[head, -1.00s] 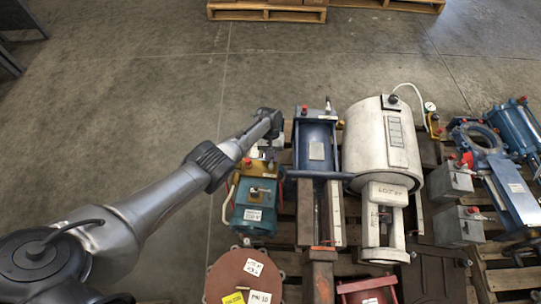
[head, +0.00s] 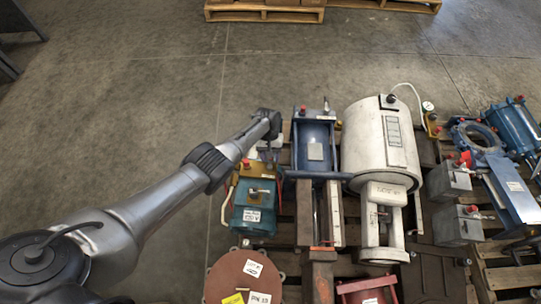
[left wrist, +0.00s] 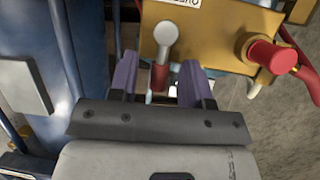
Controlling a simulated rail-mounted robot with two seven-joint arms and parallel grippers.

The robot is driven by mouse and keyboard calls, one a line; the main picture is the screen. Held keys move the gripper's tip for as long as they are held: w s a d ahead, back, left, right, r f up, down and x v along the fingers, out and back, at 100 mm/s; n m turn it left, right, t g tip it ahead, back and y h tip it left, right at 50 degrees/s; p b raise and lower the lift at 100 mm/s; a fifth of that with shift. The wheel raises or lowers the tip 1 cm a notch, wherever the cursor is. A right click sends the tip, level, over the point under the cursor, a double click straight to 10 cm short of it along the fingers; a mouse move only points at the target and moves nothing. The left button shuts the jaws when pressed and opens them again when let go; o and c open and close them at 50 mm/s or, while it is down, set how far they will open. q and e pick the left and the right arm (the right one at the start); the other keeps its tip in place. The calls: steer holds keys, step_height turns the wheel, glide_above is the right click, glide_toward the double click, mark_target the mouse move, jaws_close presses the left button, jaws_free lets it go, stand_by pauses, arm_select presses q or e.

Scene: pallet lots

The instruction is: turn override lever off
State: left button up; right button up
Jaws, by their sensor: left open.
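A grey lever with a round end (left wrist: 165,36) and a red part below it shows in the left wrist view, against a yellow-brown box (left wrist: 222,32). I take it to be the override lever. My left gripper (left wrist: 159,68) is open, with one purple finger on each side of the lever's red part. I cannot tell whether either finger touches it. In the head view my left gripper (head: 267,148) points down by the yellow box (head: 256,169), and the arm hides the lever there. My right gripper is not in view.
A red knob (left wrist: 265,54) with a red hose sits right of the lever. Blue equipment (left wrist: 80,60) stands close on the left. In the head view a teal unit (head: 254,215), a blue frame (head: 315,130) and a white cylinder (head: 378,140) crowd the pallet. The floor left is clear.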

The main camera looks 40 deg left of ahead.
arm_select(q)
steer(key=shift+r, duration=0.15)
steer(key=p+v, duration=0.5)
steer(key=v, duration=0.8)
steer(key=shift+w+a+r, duration=0.2)
steer(key=shift+a, duration=0.05)
